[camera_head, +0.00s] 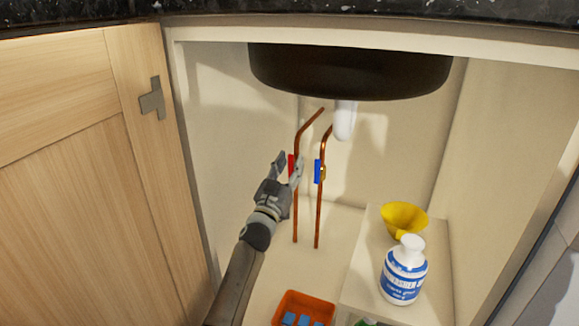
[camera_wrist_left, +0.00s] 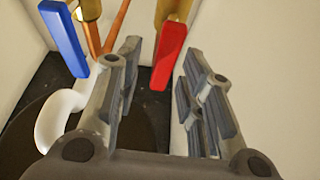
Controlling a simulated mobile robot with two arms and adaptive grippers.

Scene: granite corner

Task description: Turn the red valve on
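The red valve (camera_head: 291,165) is on the left copper pipe under the sink; its handle runs upright along the pipe. My left gripper (camera_head: 287,165) is at the valve, its fingers open and spread to either side of it. In the left wrist view the red handle (camera_wrist_left: 169,57) shows in the gap between the two open fingers. I see space on both sides of it, and it does not look gripped. The finger partly hides the valve in the head view. My right gripper is not in view.
A blue valve handle (camera_head: 317,172) is on the right copper pipe (camera_head: 319,220), close beside my left gripper. The black sink basin (camera_head: 350,72) and white drain pipe (camera_head: 345,120) hang above. An orange bin (camera_head: 304,305), yellow funnel (camera_head: 404,218) and white bottle (camera_head: 404,270) are lower right. The cabinet door (camera_head: 90,180) stands open left.

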